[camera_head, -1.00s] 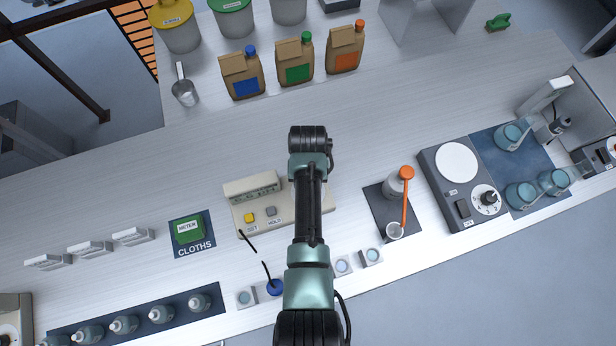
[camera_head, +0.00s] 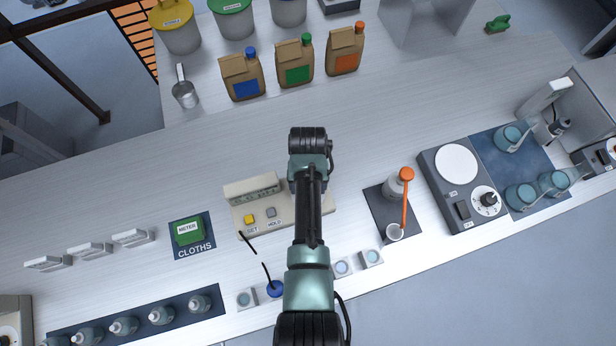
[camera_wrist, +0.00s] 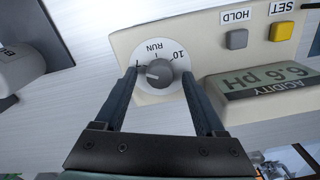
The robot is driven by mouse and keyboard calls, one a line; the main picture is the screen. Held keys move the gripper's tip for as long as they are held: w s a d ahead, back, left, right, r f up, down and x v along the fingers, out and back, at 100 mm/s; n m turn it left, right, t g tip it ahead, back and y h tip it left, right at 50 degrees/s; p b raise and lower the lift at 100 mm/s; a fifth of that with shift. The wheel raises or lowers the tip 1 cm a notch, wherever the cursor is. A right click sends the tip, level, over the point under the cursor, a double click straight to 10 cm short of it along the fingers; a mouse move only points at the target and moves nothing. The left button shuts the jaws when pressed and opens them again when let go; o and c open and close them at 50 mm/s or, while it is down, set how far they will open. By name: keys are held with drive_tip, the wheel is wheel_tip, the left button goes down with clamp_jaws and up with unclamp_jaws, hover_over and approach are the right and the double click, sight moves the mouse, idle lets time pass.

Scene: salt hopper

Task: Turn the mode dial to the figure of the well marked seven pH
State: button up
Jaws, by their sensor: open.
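The meter, a cream box, stands mid-bench in the head view (camera_head: 240,222), partly behind my arm. In the wrist view its grey mode dial (camera_wrist: 160,75) sits on a round white plate bearing 7, 10 and RUN. My arm hides the dial and gripper in the head view. Small square wells (camera_head: 371,257) line the front; their marks are unreadable.
The meter has a yellow SET button (camera_wrist: 282,31), a grey HOLD button (camera_wrist: 237,39) and a display (camera_wrist: 270,82) that seems to read 6.6 pH. A blue-topped item (camera_head: 275,288) stands by the wells.

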wheel_tip(320, 180, up, 13)
drive_tip(key=b, duration=0.2)
idle(0.3)
idle(0.5)
